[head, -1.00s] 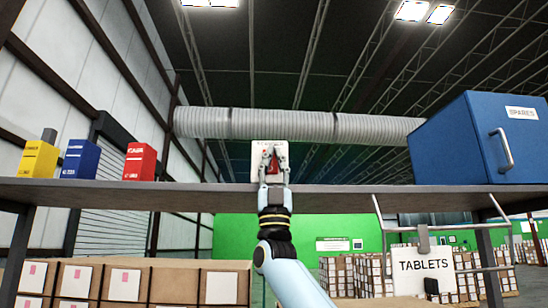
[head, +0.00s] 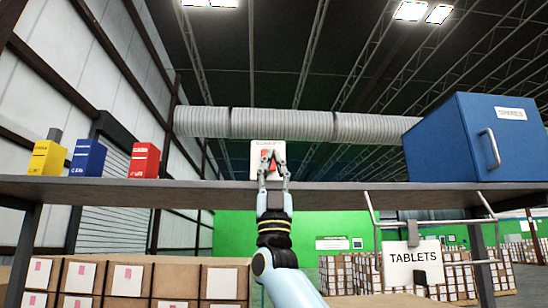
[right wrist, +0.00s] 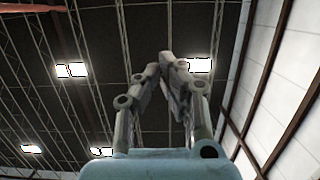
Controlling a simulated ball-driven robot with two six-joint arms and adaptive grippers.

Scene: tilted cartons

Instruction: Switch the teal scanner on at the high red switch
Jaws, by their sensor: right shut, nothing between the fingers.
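A white switch plate (head: 279,147) with a small, blurred label along its top stands above the shelf edge, in the middle of the head view. Its red switch (head: 265,155) shows bright red behind my fingers. My right gripper (head: 272,154) is shut and empty, pointing up in front of the plate. Its fingertips overlap the red switch in the picture; I cannot tell whether they touch it. In the right wrist view the fingers (right wrist: 167,60) meet at their tips. No teal scanner can be made out. My left gripper is not in view.
The grey shelf (head: 370,196) runs across the view. Yellow (head: 47,158), blue (head: 87,158) and red (head: 144,160) boxes stand on it at left, a blue SPARES cabinet (head: 450,145) at right. A TABLETS sign (head: 412,265) hangs below. Cartons (head: 125,280) fill the lower left.

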